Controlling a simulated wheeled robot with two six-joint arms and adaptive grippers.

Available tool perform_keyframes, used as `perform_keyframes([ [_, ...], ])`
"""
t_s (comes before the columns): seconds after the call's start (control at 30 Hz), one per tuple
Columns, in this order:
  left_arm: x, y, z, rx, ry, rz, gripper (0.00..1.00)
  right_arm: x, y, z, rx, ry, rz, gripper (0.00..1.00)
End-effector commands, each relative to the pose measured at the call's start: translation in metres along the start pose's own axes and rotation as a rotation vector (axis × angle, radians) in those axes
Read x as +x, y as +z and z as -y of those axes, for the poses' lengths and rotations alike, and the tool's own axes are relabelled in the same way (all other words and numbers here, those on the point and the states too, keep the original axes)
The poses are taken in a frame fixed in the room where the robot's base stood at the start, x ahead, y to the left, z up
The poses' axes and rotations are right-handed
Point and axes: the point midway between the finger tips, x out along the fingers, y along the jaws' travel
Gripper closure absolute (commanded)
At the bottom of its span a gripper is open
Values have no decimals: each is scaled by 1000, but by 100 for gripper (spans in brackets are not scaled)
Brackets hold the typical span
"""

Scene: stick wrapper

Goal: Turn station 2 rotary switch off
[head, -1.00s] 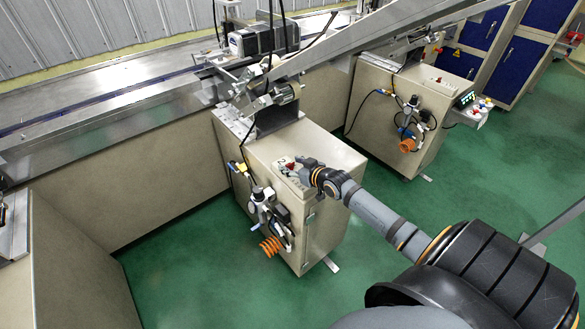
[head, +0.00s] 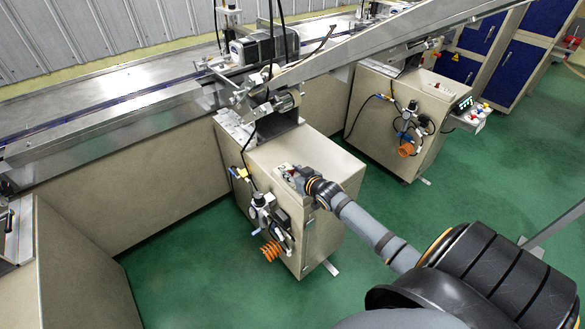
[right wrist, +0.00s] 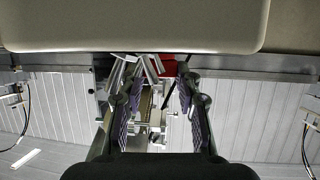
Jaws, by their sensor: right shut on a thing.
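The station 2 cabinet (head: 275,165) is a beige box, with a small panel marked 2 on its top. The red rotary switch (head: 289,171) is on that panel, partly covered by my right gripper (head: 293,176). My right gripper reaches in from the right and is shut on the switch. In the right wrist view, the red of the switch (right wrist: 167,66) shows between the fingertips, against the cabinet's beige surface. Which way the switch points cannot be told. My left gripper is out of view.
A slanted metal chute (head: 355,45) rises above the cabinet toward the upper right. A valve with hoses and an orange coil (head: 271,250) hangs on the cabinet's front. Another similar cabinet (head: 395,110) stands behind to the right. The green floor in front is clear.

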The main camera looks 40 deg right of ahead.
Motion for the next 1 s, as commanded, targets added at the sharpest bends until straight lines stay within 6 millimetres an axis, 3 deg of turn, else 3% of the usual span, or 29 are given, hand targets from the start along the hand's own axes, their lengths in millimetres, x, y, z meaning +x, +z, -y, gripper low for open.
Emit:
perform_keyframes([
  [0.03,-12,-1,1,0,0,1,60,-2,-6,2,16,26,2,98],
  [0.1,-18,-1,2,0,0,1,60,-2,-4,3,36,73,2,98],
  [0.27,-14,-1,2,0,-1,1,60,1,1,6,89,197,0,98],
  [1.0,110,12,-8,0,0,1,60,9,6,14,357,845,0,98],
])
